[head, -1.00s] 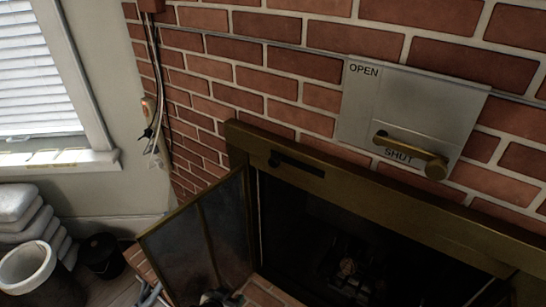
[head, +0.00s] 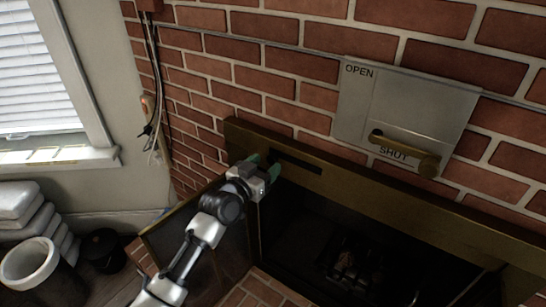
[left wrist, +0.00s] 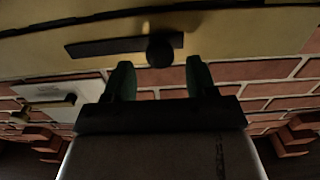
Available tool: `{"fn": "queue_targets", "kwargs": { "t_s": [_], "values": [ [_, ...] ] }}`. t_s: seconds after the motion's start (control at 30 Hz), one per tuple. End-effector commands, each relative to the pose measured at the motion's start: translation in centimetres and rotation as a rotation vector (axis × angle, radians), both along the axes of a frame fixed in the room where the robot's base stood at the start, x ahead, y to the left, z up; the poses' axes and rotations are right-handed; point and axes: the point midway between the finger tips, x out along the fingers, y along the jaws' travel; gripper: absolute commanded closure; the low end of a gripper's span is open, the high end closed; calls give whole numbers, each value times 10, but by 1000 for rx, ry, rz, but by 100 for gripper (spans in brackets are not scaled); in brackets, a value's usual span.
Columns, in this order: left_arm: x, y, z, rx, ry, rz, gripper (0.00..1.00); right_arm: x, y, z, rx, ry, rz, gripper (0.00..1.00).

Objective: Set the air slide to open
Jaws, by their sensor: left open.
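The air slide appears as a dark slot (head: 301,165) with a round black knob (left wrist: 160,50) in the brass fireplace frame. In the left wrist view the knob sits near the slot's right end; that view looks upside down against the head view. My left gripper (head: 262,167) is open at the slot's left end in the head view. In the left wrist view its two dark green fingertips (left wrist: 158,65) stand on either side of the knob, with gaps showing; I cannot tell whether they reach past it. In the head view the gripper hides the knob. My right gripper is not in view.
A metal plate (head: 400,100) marked OPEN and SHUT is on the brick wall, its brass lever (head: 401,146) by SHUT. The glass door (head: 170,243) stands open at left, behind my arm. A white pot (head: 30,265) and dark bucket (head: 103,250) are on the floor.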

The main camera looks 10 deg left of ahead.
Motion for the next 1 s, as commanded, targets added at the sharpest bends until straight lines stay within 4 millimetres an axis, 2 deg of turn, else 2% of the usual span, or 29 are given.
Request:
{"fn": "queue_targets", "kwargs": {
  "t_s": [0.1,0.3,0.67,1.0],
  "values": [
    [18,-7,1,0,0,1,43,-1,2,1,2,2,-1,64],
    [34,-14,0,0,1,0,43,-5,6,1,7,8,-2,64],
    [39,-16,-1,1,1,1,43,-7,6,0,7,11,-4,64],
    [38,-16,-1,1,1,1,94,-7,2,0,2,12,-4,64]
  ]
}}
